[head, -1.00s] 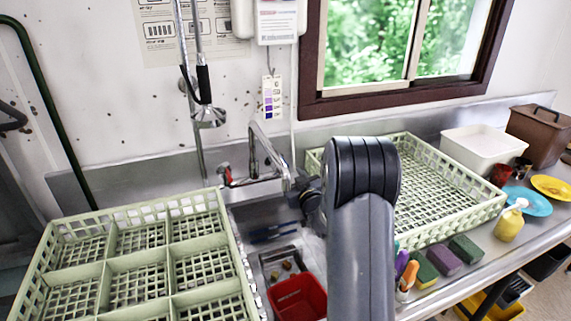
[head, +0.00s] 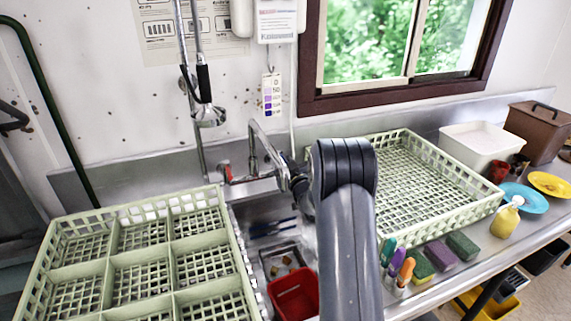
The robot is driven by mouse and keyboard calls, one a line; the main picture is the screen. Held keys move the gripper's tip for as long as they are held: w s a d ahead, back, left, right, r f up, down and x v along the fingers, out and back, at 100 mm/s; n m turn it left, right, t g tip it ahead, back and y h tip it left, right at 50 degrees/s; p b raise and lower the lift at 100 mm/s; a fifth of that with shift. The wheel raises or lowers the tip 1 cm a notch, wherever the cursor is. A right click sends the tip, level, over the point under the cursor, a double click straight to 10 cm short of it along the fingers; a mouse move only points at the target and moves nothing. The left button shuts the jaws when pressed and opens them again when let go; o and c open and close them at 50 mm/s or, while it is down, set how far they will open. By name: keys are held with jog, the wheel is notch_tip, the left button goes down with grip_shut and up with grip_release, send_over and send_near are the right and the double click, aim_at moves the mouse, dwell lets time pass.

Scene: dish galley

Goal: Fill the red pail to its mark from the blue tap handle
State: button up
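The red pail (head: 293,296) stands in the sink basin, its lower part cut off by the frame edge and its right side close to my arm. Its fill mark and water level cannot be made out. The metal tap (head: 265,150) rises behind the basin, with a red handle (head: 226,173) on its left. The blue handle is not visible; my arm and gripper cover the tap's right side. My gripper (head: 298,184) shows only as a dark shape beside the tap. Its fingers are hidden, so its opening and any contact cannot be told.
A green divided rack (head: 105,266) stands left of the sink, and an open green rack (head: 470,221) stands to the right. Sponges (head: 462,246), bright-handled tools (head: 404,270) and a yellow bottle (head: 507,220) line the counter's front right. A spray hose (head: 208,114) hangs above the sink.

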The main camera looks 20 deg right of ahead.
grip_shut()
jog(key=shift+d+y, duration=0.15)
jog(key=shift+y, duration=0.15)
jog(key=shift+w+d+r+n+g+y+b, duration=0.15)
jog(key=shift+d+n+y, duration=0.1)
jog(key=shift+n+y, duration=0.4)
jog(key=shift+s+d+f+n+g+y+b, duration=0.1)
jog(key=shift+d+n+y+b, duration=0.25)
jog(key=shift+y, duration=0.45)
jog(key=shift+w+d+r+n+g+y, duration=0.1)
jog(key=shift+d+n+y, duration=0.05)
jog(key=shift+n+y, duration=0.55)
jog(key=shift+o, duration=1.5)
grip_release()
